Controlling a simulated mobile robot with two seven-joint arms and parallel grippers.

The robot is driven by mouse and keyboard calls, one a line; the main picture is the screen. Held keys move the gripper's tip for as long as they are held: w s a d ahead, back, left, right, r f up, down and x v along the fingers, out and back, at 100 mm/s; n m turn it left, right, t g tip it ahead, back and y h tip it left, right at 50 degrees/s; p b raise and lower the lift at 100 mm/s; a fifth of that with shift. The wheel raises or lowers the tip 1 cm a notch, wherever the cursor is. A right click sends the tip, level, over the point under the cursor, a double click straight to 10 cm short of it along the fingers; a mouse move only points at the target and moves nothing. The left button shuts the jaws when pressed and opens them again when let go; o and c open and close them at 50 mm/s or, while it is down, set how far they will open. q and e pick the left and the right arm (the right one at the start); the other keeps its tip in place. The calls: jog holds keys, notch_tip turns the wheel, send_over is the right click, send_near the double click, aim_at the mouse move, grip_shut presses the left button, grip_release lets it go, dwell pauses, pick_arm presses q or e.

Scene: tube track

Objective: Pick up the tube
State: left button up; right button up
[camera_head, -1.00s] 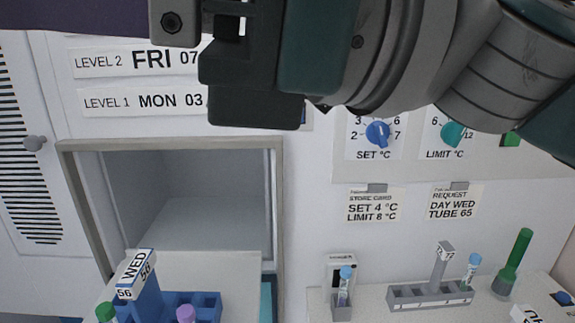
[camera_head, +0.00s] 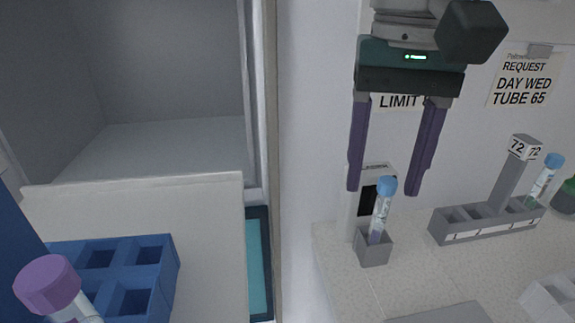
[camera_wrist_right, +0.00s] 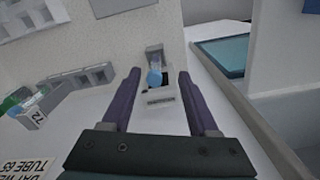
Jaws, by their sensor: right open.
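A blue-capped clear tube (camera_head: 381,212) stands upright, slightly tilted, in a small grey single holder (camera_head: 373,249) on the counter. Its blue cap (camera_wrist_right: 155,79) also shows in the right wrist view, between the fingers. My right gripper (camera_head: 384,191) is open and empty, pointing down with its purple fingers on either side of this tube's cap in the picture; I cannot tell their exact depth. A second blue-capped tube (camera_head: 545,178) stands in the grey rack marked 72 (camera_head: 455,228). A purple-capped tube (camera_head: 48,286) is at the lower left. My left gripper is out of view.
A blue rack (camera_head: 150,248) with empty slots sits on a pale shelf before an open grey compartment (camera_head: 175,150). A request card (camera_head: 520,80) on the wall reads DAY WED TUBE 65. A reader-like box (camera_head: 372,180) stands behind the small holder. Counter between holder and racks is clear.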

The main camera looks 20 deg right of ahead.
aim_at(378, 221)
jog(key=f, duration=0.4)
jog(key=d+f, duration=0.1)
jog(key=f, duration=0.1)
jog(key=shift+p, duration=0.4)
jog(key=shift+c, duration=0.2)
grip_shut()
